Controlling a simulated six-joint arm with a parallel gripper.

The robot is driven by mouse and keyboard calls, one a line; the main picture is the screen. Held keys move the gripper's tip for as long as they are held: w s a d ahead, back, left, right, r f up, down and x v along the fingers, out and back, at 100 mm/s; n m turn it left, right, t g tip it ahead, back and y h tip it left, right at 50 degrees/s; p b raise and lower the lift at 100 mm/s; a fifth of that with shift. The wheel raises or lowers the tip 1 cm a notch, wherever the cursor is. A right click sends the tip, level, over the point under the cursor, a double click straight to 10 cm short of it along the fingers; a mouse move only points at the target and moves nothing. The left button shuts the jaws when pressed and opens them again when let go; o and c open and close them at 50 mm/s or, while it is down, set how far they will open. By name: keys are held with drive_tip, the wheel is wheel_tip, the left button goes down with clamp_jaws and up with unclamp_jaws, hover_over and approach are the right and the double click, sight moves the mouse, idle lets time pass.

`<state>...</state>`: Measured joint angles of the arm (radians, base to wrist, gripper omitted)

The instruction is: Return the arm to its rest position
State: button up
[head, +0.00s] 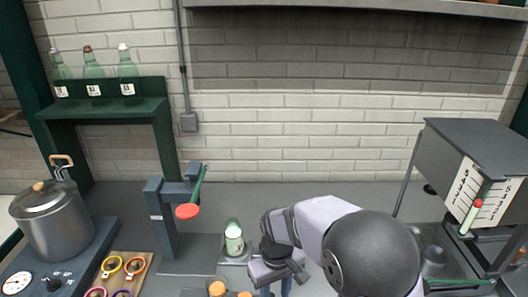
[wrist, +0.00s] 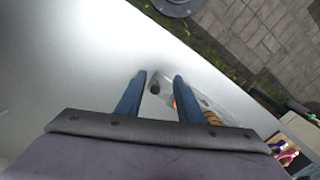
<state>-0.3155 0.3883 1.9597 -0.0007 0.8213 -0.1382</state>
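My arm reaches across the lower right of the head view. My gripper (head: 276,288) points down near the front edge of the picture, its blue fingertips partly cut off by the frame. In the wrist view, the two blue fingers of my gripper (wrist: 160,80) stand apart, with nothing clearly held between them. A pale shape with orange bands (wrist: 195,103) shows beyond the right finger; I cannot tell what it is.
A green glass bottle (head: 233,239) stands on a small base left of my gripper. Orange-topped items (head: 217,288) sit in front. A post with a red disc (head: 188,211), a pot (head: 51,222) and a shelf of bottles (head: 110,108) are left. A grey machine (head: 470,150) stands right.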

drive_tip(key=s+d+f+m+g, duration=0.1)
drive_tip(key=s+d+m, duration=0.1)
drive_tip(key=s+d, duration=0.35)
drive_tip(key=s+d+m, duration=0.1)
drive_tip(key=s+d, duration=0.1)
drive_tip(key=s, duration=0.6)
drive_tip(key=shift+s+d+r+m+t, duration=0.1)
drive_tip(key=shift+d+r+m+t, duration=0.2)
drive_tip(key=shift+d+r, duration=0.3)
drive_tip(key=shift+s+d+r+m+t, duration=0.15)
drive_tip(key=shift+d+r+m, duration=0.3)
drive_tip(key=shift+d, duration=0.4)
drive_tip(key=shift+d+r+m+t, duration=0.25)
drive_tip(key=shift+d+r+m, duration=0.15)
drive_tip(key=shift+d, duration=0.3)
